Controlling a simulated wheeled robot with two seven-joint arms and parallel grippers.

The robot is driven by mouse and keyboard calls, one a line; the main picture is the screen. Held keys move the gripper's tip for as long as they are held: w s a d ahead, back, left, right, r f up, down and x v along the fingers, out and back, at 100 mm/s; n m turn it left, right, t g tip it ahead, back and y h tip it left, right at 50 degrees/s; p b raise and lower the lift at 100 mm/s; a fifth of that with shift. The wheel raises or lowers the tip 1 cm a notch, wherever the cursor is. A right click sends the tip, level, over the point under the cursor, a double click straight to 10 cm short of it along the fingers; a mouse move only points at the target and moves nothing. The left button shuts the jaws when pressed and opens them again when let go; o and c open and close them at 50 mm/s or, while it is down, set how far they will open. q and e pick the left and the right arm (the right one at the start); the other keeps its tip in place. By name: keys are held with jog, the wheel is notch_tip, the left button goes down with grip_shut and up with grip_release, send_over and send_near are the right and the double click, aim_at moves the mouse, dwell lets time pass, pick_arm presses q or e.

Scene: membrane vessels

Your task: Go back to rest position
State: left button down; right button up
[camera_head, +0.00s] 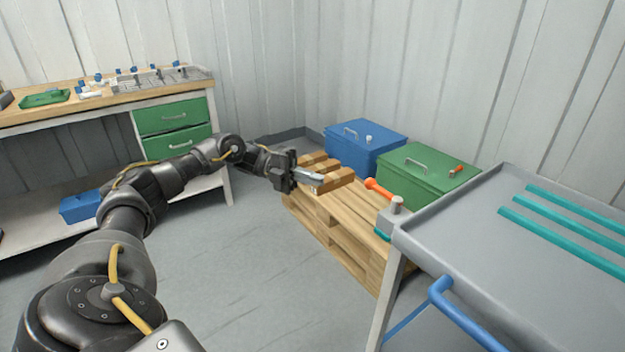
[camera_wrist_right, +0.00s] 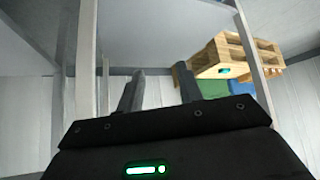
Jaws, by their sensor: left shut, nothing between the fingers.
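My left arm reaches across the head view from the lower left. My right gripper (camera_wrist_right: 160,85) shows only in the right wrist view. Its two dark fingers stand apart with nothing between them, so it is open. The pallet also shows there beyond the fingers, at the upper right (camera_wrist_right: 240,55).
A blue box (camera_head: 365,150) and a green box (camera_head: 428,178) stand behind the pallet. A grey cart (camera_head: 500,250) with teal strips and a blue handle is at the right. An orange-handled mallet (camera_head: 380,188) is between them. A workbench (camera_head: 110,100) stands at the left.

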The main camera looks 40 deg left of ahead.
dwell(0.4)
